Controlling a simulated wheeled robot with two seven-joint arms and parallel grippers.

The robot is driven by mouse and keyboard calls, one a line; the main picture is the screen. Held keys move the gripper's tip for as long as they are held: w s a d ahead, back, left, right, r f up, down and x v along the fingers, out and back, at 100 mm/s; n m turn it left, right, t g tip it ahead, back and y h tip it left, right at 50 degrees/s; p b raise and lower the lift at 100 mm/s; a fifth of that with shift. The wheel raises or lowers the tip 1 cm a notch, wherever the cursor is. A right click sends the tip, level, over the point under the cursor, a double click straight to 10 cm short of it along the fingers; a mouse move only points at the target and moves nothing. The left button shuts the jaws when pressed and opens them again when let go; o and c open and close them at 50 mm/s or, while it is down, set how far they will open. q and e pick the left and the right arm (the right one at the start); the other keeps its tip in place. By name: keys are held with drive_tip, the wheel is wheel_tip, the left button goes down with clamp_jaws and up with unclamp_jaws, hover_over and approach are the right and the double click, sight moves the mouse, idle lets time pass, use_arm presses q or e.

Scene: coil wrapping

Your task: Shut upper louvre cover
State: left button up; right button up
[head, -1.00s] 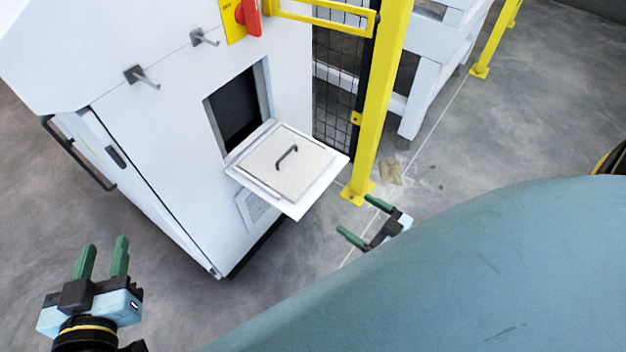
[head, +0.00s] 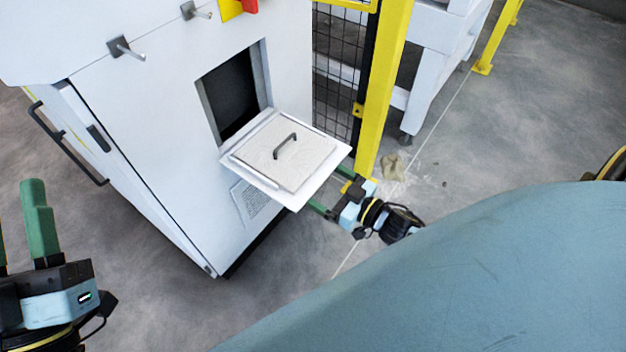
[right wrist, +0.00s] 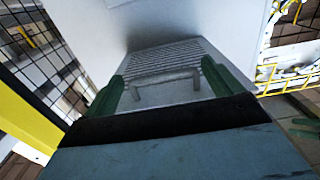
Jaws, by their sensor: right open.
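The upper louvre cover (head: 325,188) is a white hinged flap with a dark bar handle (head: 285,146) on its upward face. It stands open, jutting out almost level below a dark square opening (head: 235,95) in the white cabinet. My right gripper (head: 331,188) is open at the cover's outer right edge. Its fingertips are partly hidden under the edge; contact cannot be told. In the right wrist view a ribbed panel (right wrist: 165,60) with a pale bar handle (right wrist: 165,78) shows between the green fingers. My left gripper (head: 18,200) is open and empty at the far left, partly cut off.
A yellow post (head: 385,90) and black mesh fence (head: 335,75) stand close behind my right gripper. Pegs (head: 125,47) stick out of the cabinet (head: 150,110) above the opening. A vent grille (head: 250,200) sits below the cover.

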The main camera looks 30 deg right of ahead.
sight(313, 178)
use_arm(q)
drive_tip(key=shift+s+a+r+t+b, duration=0.15)
drive_tip(key=shift+s+r+t+b, duration=0.3)
drive_tip(key=shift+t, duration=0.45)
use_arm(e)
drive_tip(key=shift+x, duration=1.7)
use_arm(q)
drive_tip(key=shift+s, duration=0.1)
use_arm(e)
drive_tip(key=c, duration=1.1)
